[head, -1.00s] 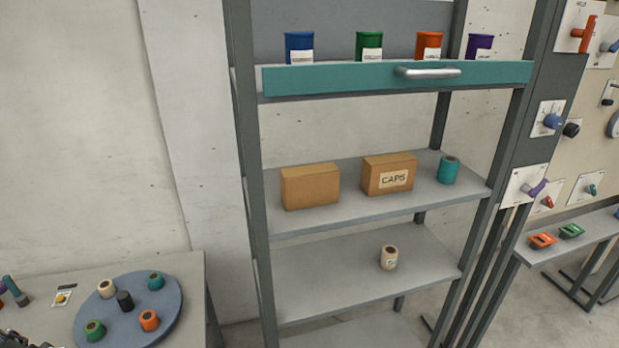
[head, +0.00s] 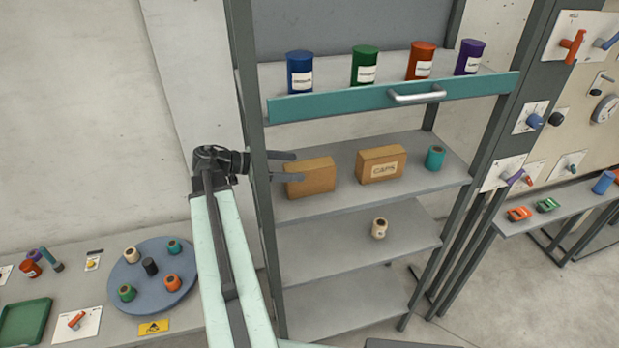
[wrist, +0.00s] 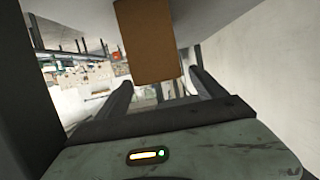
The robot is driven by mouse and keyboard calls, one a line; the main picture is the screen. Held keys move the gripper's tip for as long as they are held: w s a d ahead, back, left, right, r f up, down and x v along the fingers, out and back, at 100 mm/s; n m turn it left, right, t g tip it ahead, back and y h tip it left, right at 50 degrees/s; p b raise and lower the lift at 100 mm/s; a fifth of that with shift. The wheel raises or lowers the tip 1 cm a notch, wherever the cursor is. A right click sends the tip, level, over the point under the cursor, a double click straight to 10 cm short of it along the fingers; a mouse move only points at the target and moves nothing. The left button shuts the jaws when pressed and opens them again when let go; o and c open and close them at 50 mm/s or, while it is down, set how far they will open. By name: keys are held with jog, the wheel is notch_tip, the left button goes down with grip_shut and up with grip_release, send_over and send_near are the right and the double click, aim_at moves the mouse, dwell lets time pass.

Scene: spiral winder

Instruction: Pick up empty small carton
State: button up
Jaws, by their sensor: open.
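A plain brown carton (head: 312,180) with no label stands at the left end of the middle shelf (head: 345,192). A second brown carton marked CAPS (head: 383,170) stands to its right. My gripper (head: 299,166) is open at the left end of the plain carton. In the head view one finger shows behind the carton's top and the other in front of its left end. In the wrist view the plain carton (wrist: 150,42) lies ahead between the spread fingers of my gripper (wrist: 162,79). Whether a finger touches it, and whether it is empty, I cannot tell.
The shelf rack's left post (head: 250,130) stands close to my wrist. A teal spool (head: 435,158) is right of the CAPS carton. A cream spool (head: 379,229) sits one shelf lower. A teal drawer front (head: 340,101) with several canisters is above.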

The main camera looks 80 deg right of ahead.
aim_at(310, 165)
jog(key=b+x, duration=0.1)
jog(key=x, duration=0.5)
jog(key=shift+s+d+f+b, duration=0.1)
jog(key=shift+s+f+b, duration=0.15)
jog(key=shift+b, duration=0.1)
jog(key=shift+w+r, duration=0.1)
jog(key=shift+w, duration=0.05)
grip_shut()
jog(key=shift+r, duration=0.15)
jog(key=shift+r+p, duration=0.25)
jog(key=shift+p, duration=0.2)
notch_tip(310, 165, up, 3)
jog(key=p, duration=0.3)
jog(key=w+a, duration=0.3)
jog(key=w, duration=0.5)
jog(key=w+a, duration=0.4)
jog(key=w, duration=0.4)
jog(key=shift+w+a+f, duration=0.2)
jog(key=shift+a, duration=0.05)
